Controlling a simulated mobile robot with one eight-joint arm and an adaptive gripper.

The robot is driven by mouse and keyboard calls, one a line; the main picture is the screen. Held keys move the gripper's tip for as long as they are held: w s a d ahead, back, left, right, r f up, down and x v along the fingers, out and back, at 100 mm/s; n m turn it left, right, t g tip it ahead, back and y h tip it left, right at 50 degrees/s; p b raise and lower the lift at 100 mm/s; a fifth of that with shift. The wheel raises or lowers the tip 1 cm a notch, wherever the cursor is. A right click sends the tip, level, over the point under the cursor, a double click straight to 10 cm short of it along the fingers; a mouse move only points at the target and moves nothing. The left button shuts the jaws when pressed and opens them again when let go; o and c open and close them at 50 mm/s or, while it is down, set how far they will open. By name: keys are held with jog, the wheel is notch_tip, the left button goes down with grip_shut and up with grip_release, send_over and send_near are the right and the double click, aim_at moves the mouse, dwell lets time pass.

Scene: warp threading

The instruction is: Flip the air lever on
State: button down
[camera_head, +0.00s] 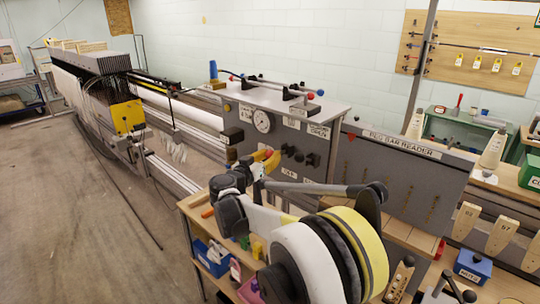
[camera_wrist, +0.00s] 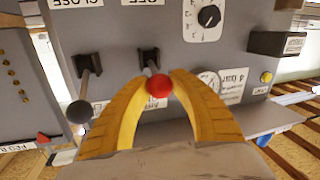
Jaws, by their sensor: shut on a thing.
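A lever with a red ball knob (camera_wrist: 157,86) stands out from the grey machine panel (camera_wrist: 120,25) in the wrist view, which looks upside down. Its black mount (camera_wrist: 149,58) is on the panel, beside a label (camera_wrist: 142,2) that seems to read OFF. My gripper (camera_wrist: 160,80) has its two yellow fingers closed around the red knob, one on each side. In the head view my gripper (camera_head: 266,160) is at the front face of the grey machine (camera_head: 318,168), and my arm hides part of that face. Which lever is labelled air is not readable.
A second lever with a dark ball knob (camera_wrist: 79,112) is close beside the left finger in the wrist view. A black dial (camera_wrist: 209,16) is on the panel at upper right. In the head view, a round gauge (camera_head: 262,122) and black knobs (camera_head: 290,152) are near the gripper.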

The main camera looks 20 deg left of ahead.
jog(key=shift+w+d+r+g+y+p, duration=0.15)
jog(key=shift+r+g+p, duration=0.25)
jog(key=shift+r+p, duration=0.2)
jog(key=shift+w+a+r+g+y+p, duration=0.1)
jog(key=shift+r+g+y+p, duration=0.05)
jog(key=shift+r+g+p, duration=0.4)
jog(key=shift+w+d+r+p, duration=0.1)
jog(key=shift+r+p, duration=0.05)
jog(key=shift+p, duration=0.35)
jog(key=shift+w+r, duration=0.15)
jog(key=shift+w, duration=0.1)
jog(key=c, duration=1.1)
grip_release()
jog(key=shift+s, duration=0.2)
